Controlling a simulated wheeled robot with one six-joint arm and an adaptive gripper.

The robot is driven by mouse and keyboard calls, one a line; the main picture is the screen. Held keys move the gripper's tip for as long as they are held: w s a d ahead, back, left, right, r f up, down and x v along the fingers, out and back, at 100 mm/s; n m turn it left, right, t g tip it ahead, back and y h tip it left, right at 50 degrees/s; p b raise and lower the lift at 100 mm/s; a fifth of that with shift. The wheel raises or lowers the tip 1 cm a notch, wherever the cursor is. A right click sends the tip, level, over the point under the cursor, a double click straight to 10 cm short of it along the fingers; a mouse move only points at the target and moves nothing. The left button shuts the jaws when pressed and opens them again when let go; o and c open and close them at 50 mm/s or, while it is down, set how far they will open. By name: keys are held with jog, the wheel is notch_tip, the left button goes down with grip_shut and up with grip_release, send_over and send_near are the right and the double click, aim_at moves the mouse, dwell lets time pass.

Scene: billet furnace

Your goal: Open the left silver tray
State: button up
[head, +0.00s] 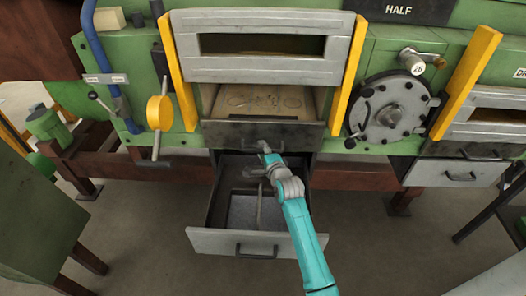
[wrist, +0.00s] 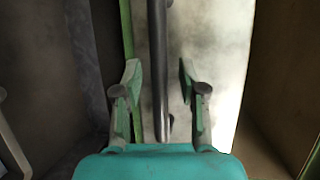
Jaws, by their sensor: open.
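The left silver tray (head: 215,240) is a drawer under the furnace's middle opening. It is pulled well out, and its dark inside shows in the head view. Its dark handle (head: 256,250) is on the silver front. My arm reaches over the tray from the lower right, with its wrist near the drawer's back. In the wrist view my gripper (wrist: 160,78) is open, its two green fingers apart. A dark bar (wrist: 158,35) runs between them in the picture, in front of a pale surface. I cannot tell whether the fingers touch it or which part it is.
A dark panel (head: 290,137) sits above the tray, below a furnace opening. Another silver tray (head: 470,175) is at right. Yellow posts (head: 349,75) flank the opening. A green cabinet (head: 35,210) stands at left. Floor (head: 385,250) shows clear right of the open tray.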

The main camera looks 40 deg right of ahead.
grip_shut()
jog(key=s+a, duration=0.9)
jog(key=s, duration=0.2)
jog(key=s+a, duration=0.9)
jog(key=s, duration=0.3)
jog(key=shift+s, duration=0.25)
jog(key=shift+a, duration=0.1)
grip_release()
jog(key=v, duration=1.2)
